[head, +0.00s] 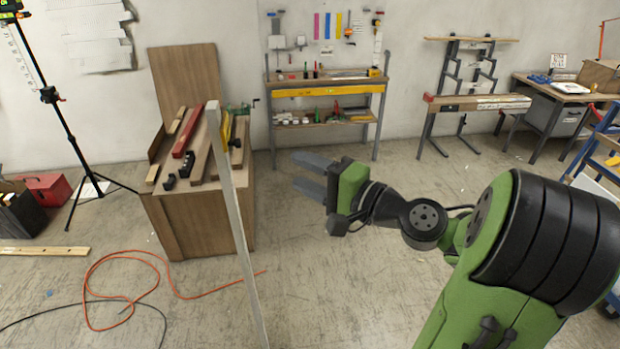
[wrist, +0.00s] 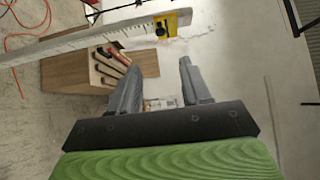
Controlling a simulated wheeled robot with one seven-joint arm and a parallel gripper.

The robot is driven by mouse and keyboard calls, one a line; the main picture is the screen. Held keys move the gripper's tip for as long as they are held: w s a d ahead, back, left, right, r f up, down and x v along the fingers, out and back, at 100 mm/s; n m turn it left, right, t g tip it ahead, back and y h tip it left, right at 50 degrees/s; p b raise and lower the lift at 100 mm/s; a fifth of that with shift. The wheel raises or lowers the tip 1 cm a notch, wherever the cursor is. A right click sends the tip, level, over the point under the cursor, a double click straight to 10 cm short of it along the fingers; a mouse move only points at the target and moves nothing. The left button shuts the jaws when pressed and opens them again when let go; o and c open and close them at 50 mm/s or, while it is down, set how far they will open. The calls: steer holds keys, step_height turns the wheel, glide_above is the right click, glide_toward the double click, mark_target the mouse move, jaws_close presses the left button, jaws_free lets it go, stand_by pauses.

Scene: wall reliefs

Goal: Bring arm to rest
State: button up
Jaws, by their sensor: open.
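My gripper (head: 309,175) is in the middle of the head view, at the end of my green and black arm, which reaches in from the right. Its two grey fingers point left and are spread apart with nothing between them. In the wrist view my gripper (wrist: 158,80) also shows open and empty. It is held above the floor, to the right of a wooden bench (head: 200,222) and apart from it.
A thin pale upright bar (head: 232,200) stands left of my gripper, in front of the bench. A yellow-edged workbench (head: 325,91) is at the back wall. An orange cable (head: 180,292) lies on the floor at left. A tripod (head: 65,125) stands far left.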

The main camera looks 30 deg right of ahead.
steer(key=shift+s+d, duration=0.2)
steer(key=shift+s, duration=0.1)
